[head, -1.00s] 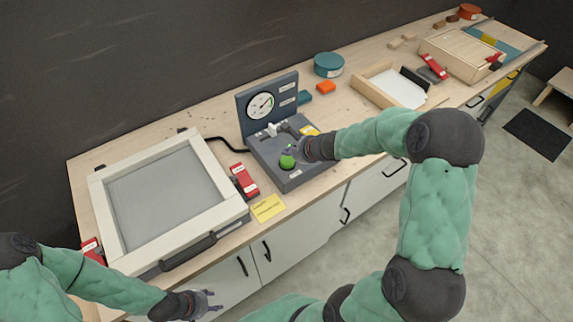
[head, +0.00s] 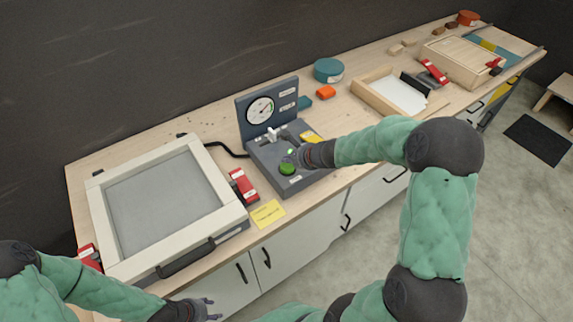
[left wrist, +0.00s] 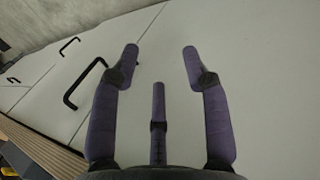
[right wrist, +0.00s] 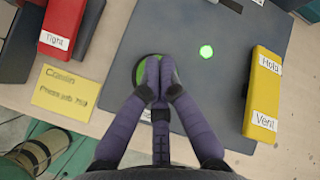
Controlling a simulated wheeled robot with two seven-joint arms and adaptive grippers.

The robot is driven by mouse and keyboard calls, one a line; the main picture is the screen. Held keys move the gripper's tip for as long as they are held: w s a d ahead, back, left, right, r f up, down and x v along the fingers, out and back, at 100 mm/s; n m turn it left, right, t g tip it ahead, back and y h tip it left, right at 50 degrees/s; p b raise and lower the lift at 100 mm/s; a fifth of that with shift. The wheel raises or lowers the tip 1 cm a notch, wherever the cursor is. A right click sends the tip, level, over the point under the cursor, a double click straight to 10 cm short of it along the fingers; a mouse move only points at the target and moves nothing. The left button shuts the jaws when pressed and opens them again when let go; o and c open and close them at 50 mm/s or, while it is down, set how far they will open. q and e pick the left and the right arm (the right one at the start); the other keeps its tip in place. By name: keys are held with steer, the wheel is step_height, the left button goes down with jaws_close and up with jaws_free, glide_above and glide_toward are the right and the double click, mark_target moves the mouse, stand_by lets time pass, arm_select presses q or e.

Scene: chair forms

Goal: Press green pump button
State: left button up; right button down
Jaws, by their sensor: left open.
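The round green pump button (head: 287,169) sits on the front of the grey pump unit (head: 290,184). In the right wrist view the green button (right wrist: 139,72) is partly hidden behind my fingertips. My right gripper (right wrist: 152,72) is shut and holds nothing. Its fingertips are over the button; I cannot tell whether they touch it. In the head view my right gripper (head: 297,158) is just above and behind the button. A small green light (right wrist: 207,51) glows on the unit. My left gripper (left wrist: 161,50) is open and empty in front of the white cabinet doors.
A dial gauge (head: 260,109) stands on the unit's back panel. A yellow Hold/Vent lever (right wrist: 263,95) is to the right of the button. A red clamp (head: 242,186), a yellow note (head: 267,213) and a large framed press (head: 165,190) are to the left.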

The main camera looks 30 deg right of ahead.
mark_target(288, 167)
steer(key=shift+f, duration=0.1)
stand_by(0.6)
steer(key=shift+f+b, duration=0.35)
steer(key=shift+b, duration=0.25)
steer(key=shift+f+b, duration=0.55)
stand_by(0.6)
steer(key=shift+r, duration=0.15)
steer(key=shift+r+p, duration=0.85)
steer(key=shift+r, duration=0.1)
step_height(288, 167, up, 6)
steer(key=p, duration=0.5)
